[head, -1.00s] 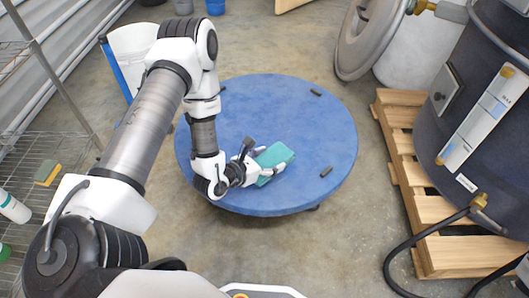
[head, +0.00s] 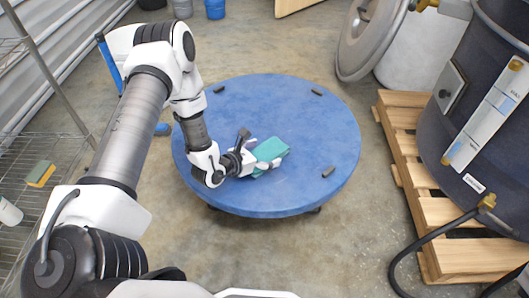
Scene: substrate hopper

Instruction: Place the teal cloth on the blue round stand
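The teal cloth (head: 271,151), a small folded bundle, shows in the head view over the middle of the blue round stand (head: 300,115). It appears to rest on the stand's top, though its underside is hidden. My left gripper (head: 264,154) comes in from the left, low over the stand. Its fingers look spread, one at the cloth's upper left edge and one along its lower side. Whether they still touch the cloth is hard to tell. My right gripper is not in view.
A wooden pallet (head: 408,165) carries a dark hopper (head: 490,110) at right. A wire shelf (head: 45,150) stands at left. The stand's right half is mostly clear.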

